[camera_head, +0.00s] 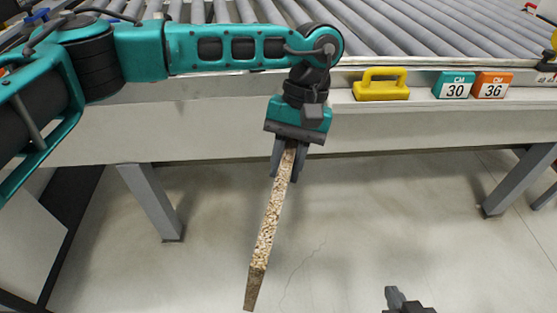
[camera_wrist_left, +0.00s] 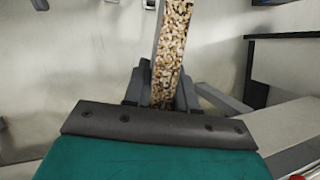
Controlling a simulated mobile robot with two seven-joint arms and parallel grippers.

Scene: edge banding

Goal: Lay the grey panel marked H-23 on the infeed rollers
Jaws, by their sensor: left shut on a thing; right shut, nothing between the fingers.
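A panel (camera_head: 266,225) with a speckled chipboard edge hangs from my left gripper (camera_head: 285,165) in the head view. I see it edge-on, so its faces and any H-23 mark are hidden. My left gripper is shut on its upper end, in front of the conveyor and over the floor. In the left wrist view the panel (camera_wrist_left: 172,45) sits between the fingers (camera_wrist_left: 160,88). The infeed rollers (camera_head: 400,30) are behind and above the gripper, bare where I see them. My right gripper (camera_head: 405,303) shows only at the bottom edge of the head view, shut and empty.
On the conveyor's front ledge stand a yellow handled block (camera_head: 381,88), a teal block marked 30 (camera_head: 453,86) and an orange block marked 36 (camera_head: 492,86). Grey legs (camera_head: 150,200) hold up the conveyor. The floor (camera_head: 390,220) below is clear.

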